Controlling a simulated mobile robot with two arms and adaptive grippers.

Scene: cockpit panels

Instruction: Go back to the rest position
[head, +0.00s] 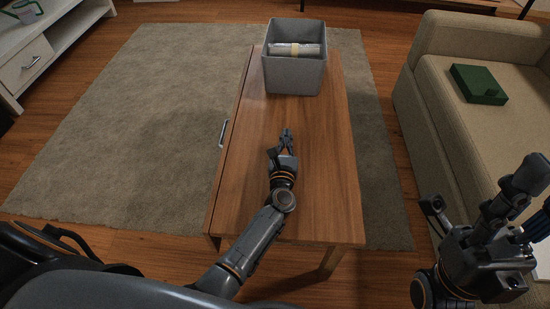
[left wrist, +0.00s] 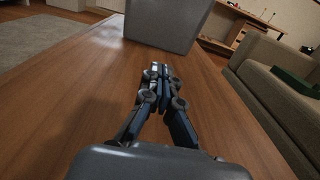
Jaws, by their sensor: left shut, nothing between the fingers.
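My left gripper (head: 286,134) is over the wooden coffee table (head: 320,190), with its fingers pointing toward the far end. It is shut and empty; in the left wrist view its fingertips (left wrist: 158,68) are together. A grey box (head: 292,76) stands ahead of it at the table's far end, apart from the fingers. A light rolled item with a yellowish band (head: 294,49) lies inside the box. My right gripper (head: 530,205) is at the lower right, beside the sofa and partly cut off by the picture edge; its finger state is unclear.
A beige sofa (head: 435,105) stands right of the table, with a dark green box (head: 479,84) on its seat. A white cabinet (head: 45,45) is at the upper left. The table has a drawer handle (head: 223,134) on its left side. A grey rug (head: 130,130) lies around it.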

